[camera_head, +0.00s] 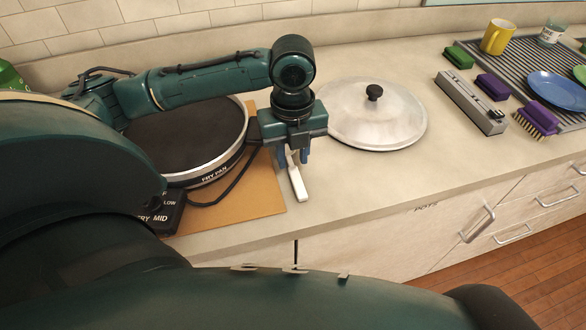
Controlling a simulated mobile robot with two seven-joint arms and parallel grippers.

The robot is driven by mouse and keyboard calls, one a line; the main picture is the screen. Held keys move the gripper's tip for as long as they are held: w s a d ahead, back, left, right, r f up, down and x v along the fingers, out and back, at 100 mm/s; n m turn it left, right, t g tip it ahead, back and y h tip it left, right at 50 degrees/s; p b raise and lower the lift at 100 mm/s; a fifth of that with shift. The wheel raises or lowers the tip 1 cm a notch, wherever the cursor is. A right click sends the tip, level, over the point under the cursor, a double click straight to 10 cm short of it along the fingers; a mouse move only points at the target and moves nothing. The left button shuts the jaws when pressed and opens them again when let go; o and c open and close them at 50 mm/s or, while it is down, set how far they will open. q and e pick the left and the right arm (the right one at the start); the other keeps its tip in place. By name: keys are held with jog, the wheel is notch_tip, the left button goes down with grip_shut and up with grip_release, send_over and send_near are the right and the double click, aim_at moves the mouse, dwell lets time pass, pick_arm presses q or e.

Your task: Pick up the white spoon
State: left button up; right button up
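A white object (298,184), which looks like the white spoon, shows at and below the fingertips of my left gripper (292,160). Its narrow end points toward the front edge of the counter, and its upper part is hidden among the fingers. My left gripper points down over the right edge of the brown board, with its bluish fingers on either side of the white object. I cannot tell whether the fingers press on it or whether it is lifted off the board. My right gripper is not in view.
A black frying pan (188,138) with a cord and a control box (160,215) sits on the brown board (257,195), left of the gripper. A metal lid (375,123) lies right. Farther right are a grey box (470,103), brushes, a yellow mug (497,37) and a blue plate (557,91).

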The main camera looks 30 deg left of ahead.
aim_at(292, 169)
pick_arm(q)
jog(key=shift+w+f, duration=0.1)
jog(key=shift+f, duration=1.3)
jog(key=shift+c, duration=0.4)
grip_shut()
jog(key=shift+r, duration=0.1)
